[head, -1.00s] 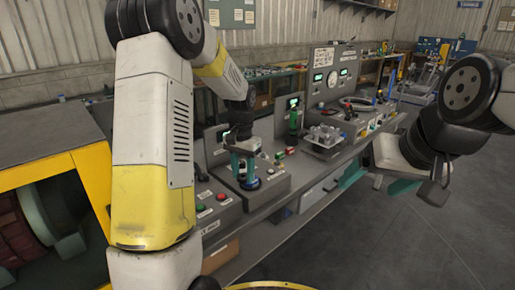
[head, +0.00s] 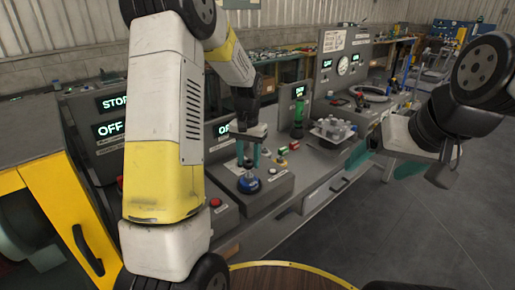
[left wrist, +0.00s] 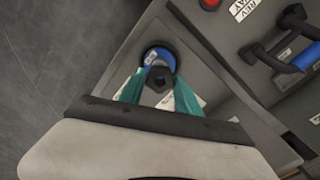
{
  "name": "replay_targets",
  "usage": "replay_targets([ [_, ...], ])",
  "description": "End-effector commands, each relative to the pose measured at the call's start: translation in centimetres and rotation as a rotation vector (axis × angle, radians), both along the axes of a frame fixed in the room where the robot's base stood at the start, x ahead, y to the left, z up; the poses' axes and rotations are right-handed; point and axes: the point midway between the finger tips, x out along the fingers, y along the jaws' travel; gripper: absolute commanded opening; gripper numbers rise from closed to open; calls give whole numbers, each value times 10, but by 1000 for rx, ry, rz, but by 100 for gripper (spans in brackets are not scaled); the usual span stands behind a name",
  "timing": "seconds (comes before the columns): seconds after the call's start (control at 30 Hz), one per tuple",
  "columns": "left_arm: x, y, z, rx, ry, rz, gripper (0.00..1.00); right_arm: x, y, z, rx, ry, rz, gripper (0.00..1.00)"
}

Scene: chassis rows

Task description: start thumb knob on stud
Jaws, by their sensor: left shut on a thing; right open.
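My left gripper (head: 248,162) points down over the console and is shut on a small dark knob. The black knob (left wrist: 160,79) shows between the teal fingers in the left wrist view. Below it, on the console top, is a round blue-and-black fitting (head: 249,184), which also shows in the left wrist view (left wrist: 157,55). The knob appears apart from the fitting in the head view. I cannot make out the stud; the knob and fingers may hide it. My right gripper (head: 383,163) is open and empty, off to the right beside the bench.
A red button (head: 215,202) sits left of the fitting. Small coloured parts (head: 283,160), a green cylinder (head: 299,113) and a tray of grey pieces (head: 333,130) stand to the right. Lit displays (head: 108,129) rise behind my left arm. The floor at right is clear.

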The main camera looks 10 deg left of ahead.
Motion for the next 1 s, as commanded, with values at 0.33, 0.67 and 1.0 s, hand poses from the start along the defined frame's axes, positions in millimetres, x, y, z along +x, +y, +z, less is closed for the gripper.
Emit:
replay_targets([
  [0.33,0,-1,0,1,-1,597,11,0,0,0,0,0,0,83],
  [0.67,0,-1,1,1,-1,1020,11,0,0,0,0,0,0,83],
  [1.0,0,0,0,1,-1,1100,11,0,0,0,0,0,0,83],
])
